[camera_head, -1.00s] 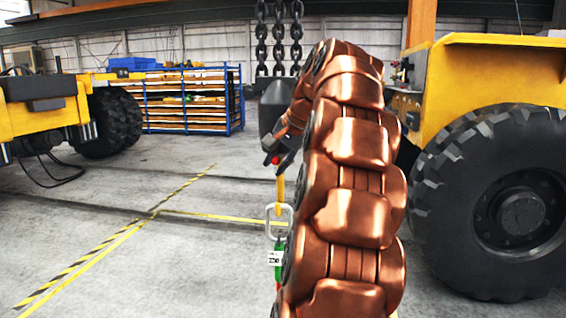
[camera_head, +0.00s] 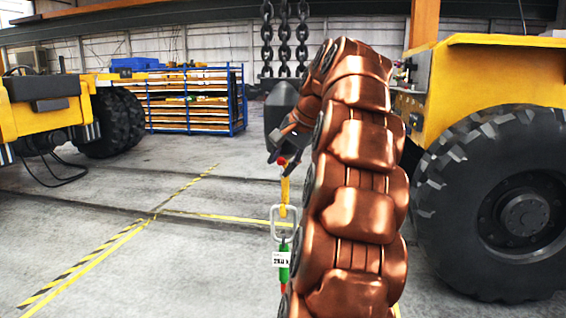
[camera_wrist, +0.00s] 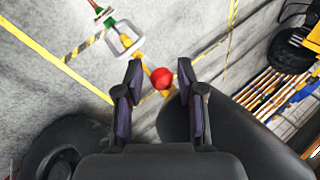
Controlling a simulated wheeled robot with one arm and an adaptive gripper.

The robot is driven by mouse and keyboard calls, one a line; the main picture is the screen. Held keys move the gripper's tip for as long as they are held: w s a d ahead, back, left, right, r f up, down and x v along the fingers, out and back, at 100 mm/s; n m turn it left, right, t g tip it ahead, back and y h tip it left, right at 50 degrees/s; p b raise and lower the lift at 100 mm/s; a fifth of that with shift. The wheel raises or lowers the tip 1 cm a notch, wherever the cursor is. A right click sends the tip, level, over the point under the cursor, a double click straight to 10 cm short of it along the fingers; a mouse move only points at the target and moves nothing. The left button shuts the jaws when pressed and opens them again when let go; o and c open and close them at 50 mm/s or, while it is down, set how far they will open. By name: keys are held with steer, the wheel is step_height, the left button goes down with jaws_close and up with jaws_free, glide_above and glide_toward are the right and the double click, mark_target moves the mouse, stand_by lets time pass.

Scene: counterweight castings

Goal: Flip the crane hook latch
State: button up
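The dark crane hook block (camera_head: 282,100) hangs from chains in the head view, partly behind my arm. A red ball (camera_wrist: 161,77), apparently the latch's knob, shows in the wrist view, and as a small red spot in the head view (camera_head: 281,161). My gripper (camera_wrist: 160,72) is open, with one dark finger on each side of the red ball. I cannot tell whether either finger touches it. In the head view my gripper (camera_head: 278,150) is beside the hook block's lower end. The hook's curve and most of the latch are hidden.
A yellow strap (camera_head: 285,190), a metal link (camera_head: 284,222) and a green piece (camera_head: 284,273) with a white tag hang below. A yellow vehicle with a big tyre (camera_head: 525,212) stands right. A blue rack (camera_head: 190,98) stands behind. The left floor is open.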

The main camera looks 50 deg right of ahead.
steer(key=shift+o, duration=0.4)
steer(key=shift+v, duration=1.1)
steer(key=shift+s+r, duration=0.25)
steer(key=shift+r, duration=0.05)
steer(key=s+a, duration=0.1)
steer(key=s, duration=1)
steer(key=shift+s+a, duration=0.3)
steer(key=shift+s, duration=0.1)
